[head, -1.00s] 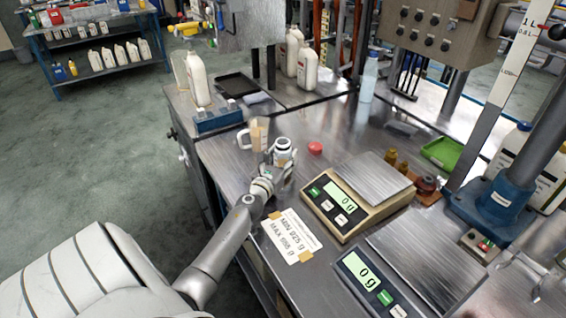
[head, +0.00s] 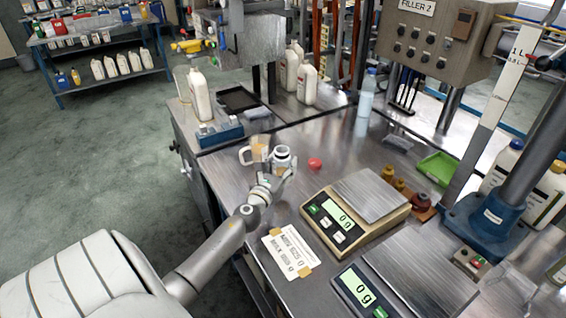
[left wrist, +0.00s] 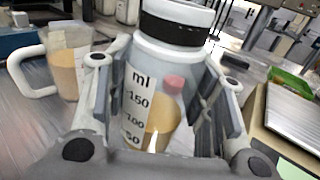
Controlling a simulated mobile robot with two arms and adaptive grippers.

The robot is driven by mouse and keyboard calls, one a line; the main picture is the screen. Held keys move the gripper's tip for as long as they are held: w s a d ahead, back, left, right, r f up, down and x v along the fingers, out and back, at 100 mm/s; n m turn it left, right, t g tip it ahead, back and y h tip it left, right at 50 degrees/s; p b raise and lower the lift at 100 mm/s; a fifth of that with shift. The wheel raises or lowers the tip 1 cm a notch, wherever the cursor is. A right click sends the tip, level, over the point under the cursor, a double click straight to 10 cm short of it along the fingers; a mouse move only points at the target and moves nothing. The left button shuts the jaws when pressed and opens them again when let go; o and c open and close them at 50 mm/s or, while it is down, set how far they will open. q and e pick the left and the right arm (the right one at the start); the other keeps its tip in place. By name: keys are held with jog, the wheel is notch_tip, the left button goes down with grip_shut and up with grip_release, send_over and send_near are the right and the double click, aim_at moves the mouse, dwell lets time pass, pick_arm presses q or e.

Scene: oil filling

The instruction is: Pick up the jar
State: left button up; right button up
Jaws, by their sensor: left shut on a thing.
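The jar (head: 282,160) is a small clear vessel with a dark band at its neck and amber liquid low inside. In the left wrist view the jar (left wrist: 165,70) shows a millilitre scale and looks roughly upright. My left gripper (head: 278,176) is shut on the jar, with its fingers on either side of the body. In the left wrist view the fingers (left wrist: 160,110) flank the jar. The jar's base is hidden by the gripper. My right gripper is not in view.
A measuring jug (head: 258,148) with amber liquid stands close left of the jar. A red cap (head: 315,164) lies to its right. A scale (head: 335,222) reading 0 g and a paper note (head: 290,252) are nearer the front. The steel bench around holds bottles and a green tray (head: 438,168).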

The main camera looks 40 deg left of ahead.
aim_at(281, 161)
pick_arm(q)
jog(key=s+r+p, duration=0.1)
jog(key=s+d+r+p, duration=0.1)
jog(key=r, duration=0.1)
jog(key=shift+d+r, duration=0.2)
jog(key=shift+r, duration=0.05)
jog(key=s+d+r, duration=0.4)
jog(key=s+d, duration=0.1)
jog(key=s, duration=0.2)
jog(key=shift+s+p, duration=0.4)
jog(key=shift+p, duration=0.05)
